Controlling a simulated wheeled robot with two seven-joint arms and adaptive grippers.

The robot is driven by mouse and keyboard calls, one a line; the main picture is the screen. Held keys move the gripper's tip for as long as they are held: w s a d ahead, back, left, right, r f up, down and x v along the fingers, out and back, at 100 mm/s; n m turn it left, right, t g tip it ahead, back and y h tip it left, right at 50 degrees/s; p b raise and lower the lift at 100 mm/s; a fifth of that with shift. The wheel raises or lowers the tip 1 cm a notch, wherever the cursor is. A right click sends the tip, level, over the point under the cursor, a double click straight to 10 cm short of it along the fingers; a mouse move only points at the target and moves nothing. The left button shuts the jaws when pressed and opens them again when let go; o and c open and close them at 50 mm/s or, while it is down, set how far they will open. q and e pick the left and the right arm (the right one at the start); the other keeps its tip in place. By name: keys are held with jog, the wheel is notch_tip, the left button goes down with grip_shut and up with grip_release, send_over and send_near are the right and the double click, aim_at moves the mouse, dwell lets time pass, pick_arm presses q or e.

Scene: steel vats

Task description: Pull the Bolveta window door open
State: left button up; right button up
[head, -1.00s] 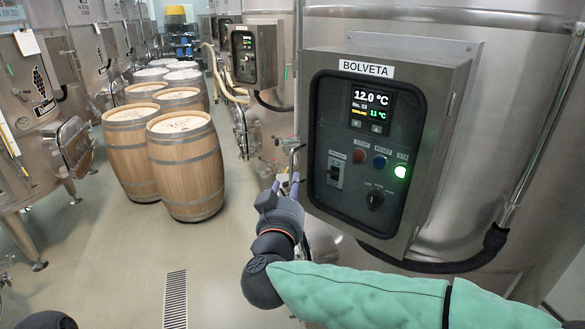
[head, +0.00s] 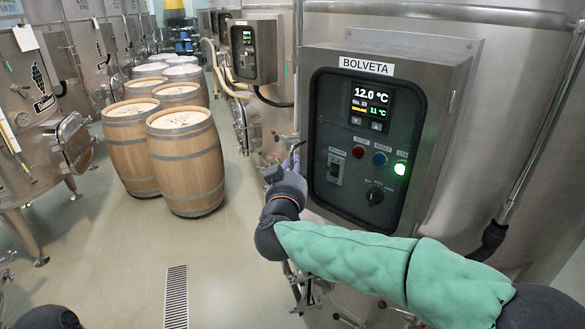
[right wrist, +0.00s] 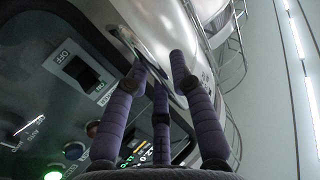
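The Bolveta control box (head: 446,75) is a steel box on the right vat in the head view, under a white BOLVETA label. Its dark window door (head: 332,95) lies flat in the box front and looks shut. Behind it show the 12.0 °C display, buttons and a lit green lamp. My right gripper (head: 291,160) is beside the box's left edge, its fingers partly hidden by the hand. In the right wrist view the purple fingers (right wrist: 159,68) stand apart beside the panel (right wrist: 50,35), with nothing visibly held. Whether they touch the door's edge I cannot tell. My left gripper is out of view.
Wooden barrels (head: 187,163) stand in the aisle on the left. Steel vats line both sides, with another control box (head: 253,50) further back. A black hose (head: 488,243) runs below right of the Bolveta box. The floor around the drain grate (head: 176,297) is clear.

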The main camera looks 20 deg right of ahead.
grip_shut()
jog(key=shift+s, duration=0.1)
